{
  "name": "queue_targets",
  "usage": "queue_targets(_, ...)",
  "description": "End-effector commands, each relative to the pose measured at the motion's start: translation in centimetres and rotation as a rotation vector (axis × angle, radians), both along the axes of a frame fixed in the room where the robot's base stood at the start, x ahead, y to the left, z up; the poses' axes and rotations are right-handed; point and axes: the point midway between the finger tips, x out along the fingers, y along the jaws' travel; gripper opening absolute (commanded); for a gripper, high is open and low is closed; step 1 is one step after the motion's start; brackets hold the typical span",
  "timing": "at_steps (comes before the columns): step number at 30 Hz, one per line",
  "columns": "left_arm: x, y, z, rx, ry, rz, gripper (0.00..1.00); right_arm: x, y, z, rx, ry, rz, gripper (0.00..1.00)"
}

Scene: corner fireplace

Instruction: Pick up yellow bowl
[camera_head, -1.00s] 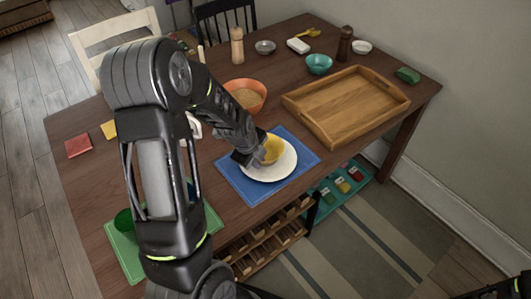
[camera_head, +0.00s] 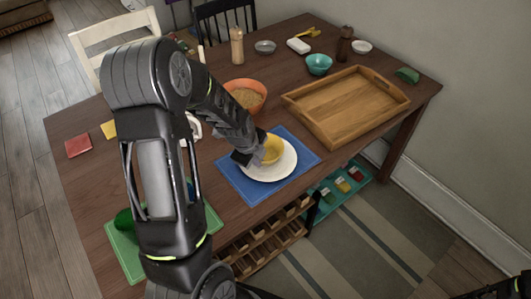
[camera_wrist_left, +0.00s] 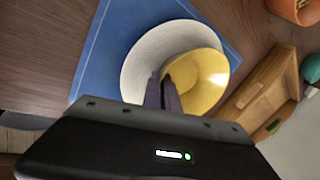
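The yellow bowl (camera_head: 272,149) sits over the white plate (camera_head: 284,168), which lies on the blue placemat (camera_head: 302,152) at the table's front edge. My left gripper (camera_head: 254,155) is at the bowl's left rim. In the left wrist view, the two fingers of my left gripper (camera_wrist_left: 164,94) are close together, with the rim of the yellow bowl (camera_wrist_left: 201,82) between them. The bowl looks slightly tilted; whether it touches the plate I cannot tell. A dark part at the lower right corner of the head view seems to be my right gripper (camera_head: 500,288), mostly cut off.
The wooden tray (camera_head: 347,105) stands right of the placemat, and the orange bowl (camera_head: 245,95) behind it. A teal bowl (camera_head: 319,64) and a pepper mill (camera_head: 344,44) stand farther back. A green placemat (camera_head: 127,257) is partly hidden by my left arm.

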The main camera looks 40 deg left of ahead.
Motion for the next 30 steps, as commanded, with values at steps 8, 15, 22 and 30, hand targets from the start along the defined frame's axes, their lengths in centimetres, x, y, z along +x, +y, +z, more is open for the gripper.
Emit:
queue_targets(8, 0.01, 0.0, 0.01, 0.0, 0.0, 0.0, 0.0, 0.0, 0.0, 0.0, 0.0, 0.0, 0.0, 0.36)
queue_targets(15, 0.01, 0.01, 0.01, 0.0, 0.0, 0.0, 0.0, 0.0, 0.0, 0.0, 0.0, 0.0, 0.0, 0.36)
queue_targets(22, 0.05, 0.02, 0.05, 0.0, -0.001, 0.0, 0.0, 0.0, 0.0, 0.01, 0.0, 0.0, 0.0, 0.36)
queue_targets(30, 0.11, 0.02, 0.71, 0.0, -0.003, 0.0, 0.0, 0.0, 0.0, -0.06, 0.0, 0.0, 0.0, 0.36)
